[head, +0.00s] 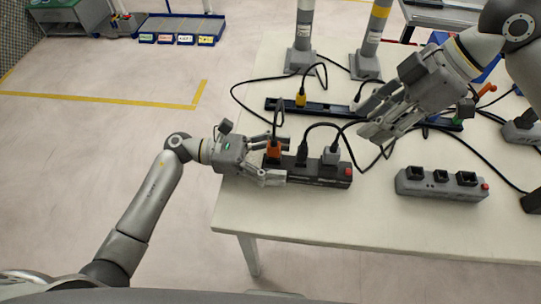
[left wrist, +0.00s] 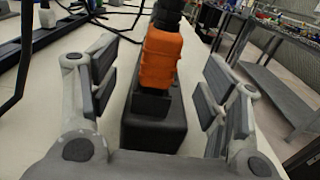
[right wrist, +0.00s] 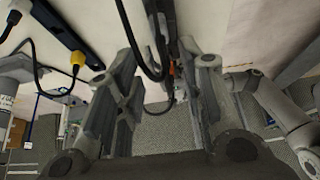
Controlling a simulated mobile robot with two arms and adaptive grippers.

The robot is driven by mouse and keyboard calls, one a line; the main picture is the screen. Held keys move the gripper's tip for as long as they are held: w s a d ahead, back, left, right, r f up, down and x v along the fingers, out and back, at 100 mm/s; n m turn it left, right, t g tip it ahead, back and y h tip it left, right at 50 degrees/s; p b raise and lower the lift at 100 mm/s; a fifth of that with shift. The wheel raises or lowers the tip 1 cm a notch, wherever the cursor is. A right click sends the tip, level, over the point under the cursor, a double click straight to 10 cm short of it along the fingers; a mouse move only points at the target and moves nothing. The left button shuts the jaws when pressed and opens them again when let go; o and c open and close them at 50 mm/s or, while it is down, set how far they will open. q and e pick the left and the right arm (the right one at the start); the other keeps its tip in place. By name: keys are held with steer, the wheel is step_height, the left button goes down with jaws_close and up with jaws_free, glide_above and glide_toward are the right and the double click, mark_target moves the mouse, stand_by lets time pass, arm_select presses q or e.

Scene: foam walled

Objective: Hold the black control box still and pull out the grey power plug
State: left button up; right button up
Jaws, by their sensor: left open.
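The black control box (head: 320,174) lies on the white table with an orange plug (head: 273,149), a black plug (head: 302,152) and the grey power plug (head: 331,155) standing in its top. Cables rise from the plugs. My left gripper (head: 281,161) is open at the box's left end. In the left wrist view its fingers stand on both sides of the box (left wrist: 153,135) and the orange plug (left wrist: 160,58), with gaps visible. My right gripper (head: 369,122) is open and empty, above and right of the grey plug. The grey plug is not clearly seen in the right wrist view.
A grey box with empty sockets (head: 440,184) stands to the right. A dark power strip (head: 330,108) with a yellow plug (head: 300,100) lies behind, before two posts (head: 302,40). Loose black cables cross the table. The table's front right is clear.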

arm_select(q)
steer(key=shift+c, duration=0.3)
steer(key=c, duration=1.2)
arm_select(e)
steer(key=shift+o, duration=1.7)
steer(key=shift+a+r+m, duration=0.1)
steer(key=shift+a+m, duration=0.2)
steer(key=shift+a, duration=0.15)
steer(key=m+h, duration=0.6)
glide_toward(335, 144)
steer(key=shift+w+d, duration=0.25)
steer(key=shift+d, duration=0.05)
step_height(335, 144, down, 12)
steer(key=shift+a+f, duration=0.1)
steer(key=shift+f, duration=0.1)
